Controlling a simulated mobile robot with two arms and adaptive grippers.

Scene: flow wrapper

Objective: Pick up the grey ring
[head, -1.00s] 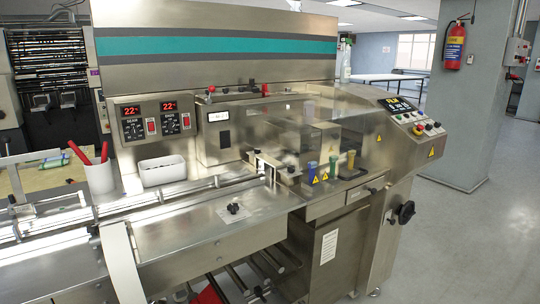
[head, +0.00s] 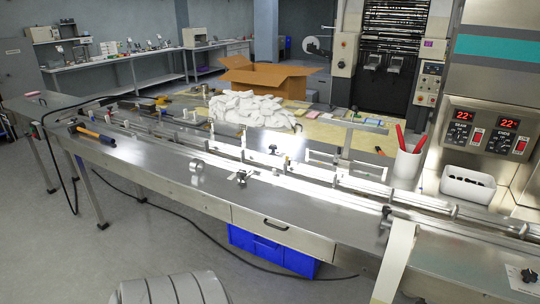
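A small grey ring (head: 196,167) lies near the front edge of the long steel infeed table (head: 150,168), left of centre in the head view. It looks like a short metallic band; its exact pose is too small to tell. Neither of my grippers is in view.
A small black knob (head: 241,177) stands right of the ring. A blue crate (head: 272,250) sits below the table.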

